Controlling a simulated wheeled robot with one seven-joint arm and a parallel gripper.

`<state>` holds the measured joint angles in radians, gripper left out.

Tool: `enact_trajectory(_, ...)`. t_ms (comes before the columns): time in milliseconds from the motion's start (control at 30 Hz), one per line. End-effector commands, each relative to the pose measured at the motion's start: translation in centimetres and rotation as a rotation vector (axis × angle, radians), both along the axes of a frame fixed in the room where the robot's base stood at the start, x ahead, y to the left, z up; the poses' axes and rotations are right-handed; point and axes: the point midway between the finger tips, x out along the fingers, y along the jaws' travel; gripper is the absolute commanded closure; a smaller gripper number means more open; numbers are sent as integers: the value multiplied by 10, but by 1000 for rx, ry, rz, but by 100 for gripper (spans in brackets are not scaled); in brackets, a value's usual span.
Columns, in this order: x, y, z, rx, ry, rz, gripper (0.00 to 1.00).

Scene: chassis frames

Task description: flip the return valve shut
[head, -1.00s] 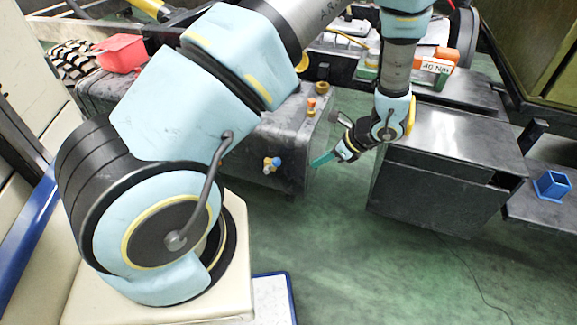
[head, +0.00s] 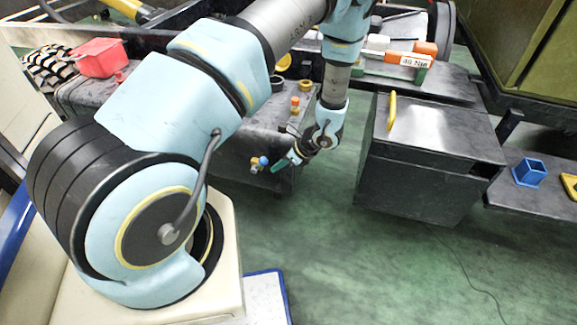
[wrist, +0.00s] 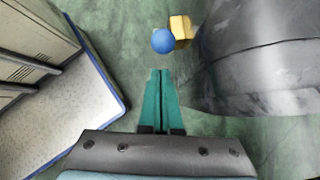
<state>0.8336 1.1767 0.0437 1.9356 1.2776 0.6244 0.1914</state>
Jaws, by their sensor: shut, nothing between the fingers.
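The valve shows on the near end of the dark tank (head: 225,120) in the head view, as a brass body (head: 254,166) with a blue ball knob (head: 264,160). In the wrist view the blue knob (wrist: 163,40) and the brass body (wrist: 181,29) lie just beyond my fingertips. My gripper (head: 275,167) has green fingers pressed together and empty. In the wrist view my gripper (wrist: 160,72) points at the knob, with a small gap between them in the picture. I cannot tell whether they touch. The valve's lever stem is hidden or too small to make out.
An orange-capped fitting (head: 295,103) stands on the tank top. A black box (head: 425,160) with a yellow handle (head: 391,111) is to the right. A blue-edged pale panel (wrist: 75,100) lies left in the wrist view. Green floor between is clear.

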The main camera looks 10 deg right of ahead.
Motion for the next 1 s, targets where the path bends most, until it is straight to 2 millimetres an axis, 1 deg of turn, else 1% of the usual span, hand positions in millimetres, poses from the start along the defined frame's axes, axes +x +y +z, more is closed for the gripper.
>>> enact_trajectory(67,4,5,3,0,0,1,100)
enact_trajectory(200,7,8,5,0,0,0,100)
enact_trajectory(567,7,8,5,-2,1,0,100)
enact_trajectory(1000,9,12,10,-66,36,0,100)
